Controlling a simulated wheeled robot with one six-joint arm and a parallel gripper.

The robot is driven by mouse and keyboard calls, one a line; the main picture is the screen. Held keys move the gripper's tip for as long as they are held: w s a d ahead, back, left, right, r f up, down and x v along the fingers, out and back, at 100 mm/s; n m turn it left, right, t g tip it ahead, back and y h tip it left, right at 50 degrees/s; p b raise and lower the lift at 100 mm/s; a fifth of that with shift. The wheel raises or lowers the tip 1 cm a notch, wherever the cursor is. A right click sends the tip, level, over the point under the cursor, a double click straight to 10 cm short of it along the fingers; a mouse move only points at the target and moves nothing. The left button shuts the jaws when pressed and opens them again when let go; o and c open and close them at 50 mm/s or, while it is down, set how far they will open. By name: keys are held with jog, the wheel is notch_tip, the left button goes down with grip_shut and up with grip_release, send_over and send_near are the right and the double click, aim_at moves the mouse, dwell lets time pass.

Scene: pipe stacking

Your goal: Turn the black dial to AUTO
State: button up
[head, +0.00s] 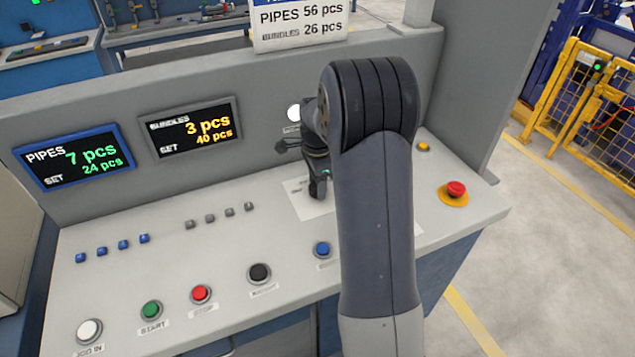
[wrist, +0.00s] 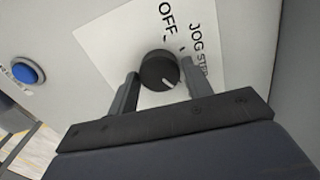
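The black dial (wrist: 158,70) sits on a white label plate (wrist: 105,40) in the wrist view. Its white pointer mark points toward the lower right of that picture. "OFF" and "JOG STEP" are readable on the plate; I see no AUTO marking. My gripper (wrist: 157,80) has one finger on each side of the dial, apart and close to its rim; I cannot tell whether they touch it. In the head view my gripper (head: 317,185) points down at the white plate (head: 298,197), and the dial is hidden behind it and my arm.
A blue button (head: 322,249) is close to the plate, with black (head: 259,273), red (head: 201,293) and green (head: 151,310) buttons farther left. A red emergency stop (head: 456,188) is at the right. Two displays (head: 73,157) (head: 190,127) stand on the back wall.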

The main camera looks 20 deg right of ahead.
jog(key=o, duration=0.3)
notch_tip(320, 180, up, 11)
jog(key=shift+b, duration=0.3)
jog(key=shift+f, duration=0.1)
dwell(0.3)
notch_tip(320, 180, down, 11)
jog(key=shift+r+p, duration=0.2)
jog(key=shift+p, duration=0.1)
jog(key=shift+f, duration=0.15)
dwell(0.5)
